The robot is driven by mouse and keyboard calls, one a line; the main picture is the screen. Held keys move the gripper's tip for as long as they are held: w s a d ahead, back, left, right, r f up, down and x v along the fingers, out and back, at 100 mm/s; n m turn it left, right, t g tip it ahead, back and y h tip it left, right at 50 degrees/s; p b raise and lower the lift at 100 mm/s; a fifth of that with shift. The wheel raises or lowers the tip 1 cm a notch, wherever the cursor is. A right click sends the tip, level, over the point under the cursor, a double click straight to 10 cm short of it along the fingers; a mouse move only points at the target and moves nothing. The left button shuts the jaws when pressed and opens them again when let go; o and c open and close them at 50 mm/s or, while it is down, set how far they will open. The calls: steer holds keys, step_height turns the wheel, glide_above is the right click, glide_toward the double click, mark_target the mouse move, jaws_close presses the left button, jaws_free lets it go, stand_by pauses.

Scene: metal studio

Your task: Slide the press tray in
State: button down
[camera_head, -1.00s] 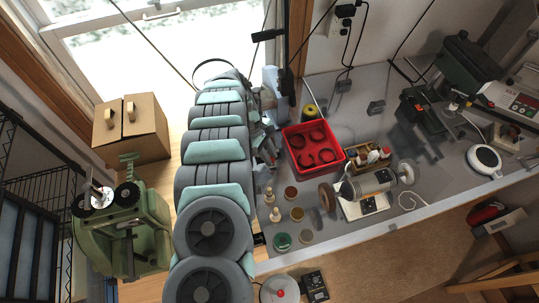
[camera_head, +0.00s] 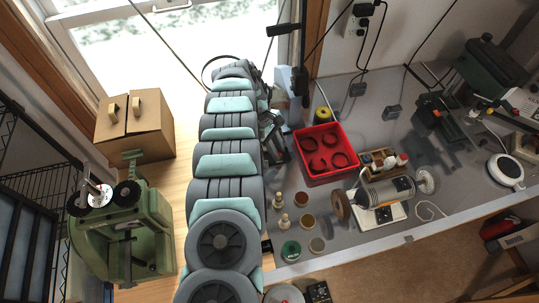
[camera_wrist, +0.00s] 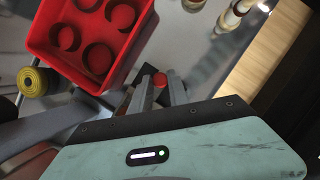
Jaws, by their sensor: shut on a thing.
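My gripper shows in the wrist view (camera_wrist: 159,88). Its two grey fingers are closed around a small red piece (camera_wrist: 160,80), of which only the end shows between them. In the head view my gripper (camera_head: 279,148) is beside the left wall of a red open tray (camera_head: 333,174) with several dark round items in it. The same red tray fills the upper left of the wrist view (camera_wrist: 115,72), close to the fingers. I cannot tell whether the red piece is part of the press tray, and the press tray is not clearly identifiable in either view.
A yellow roll (camera_head: 323,115) stands behind the red tray. Pegs (camera_head: 279,200), round jars (camera_head: 308,221) and a motor unit (camera_head: 388,192) stand in front and to the right. A green machine (camera_head: 125,230) and a cardboard box (camera_head: 134,130) are left of my arm.

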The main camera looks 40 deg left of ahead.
steer(key=c, duration=1.3)
jaws_free()
steer(key=shift+d, duration=0.1)
steer(key=shift+b+v, duration=1.2)
steer(key=shift+v, duration=4.15)
steer(key=shift+o, duration=0.2)
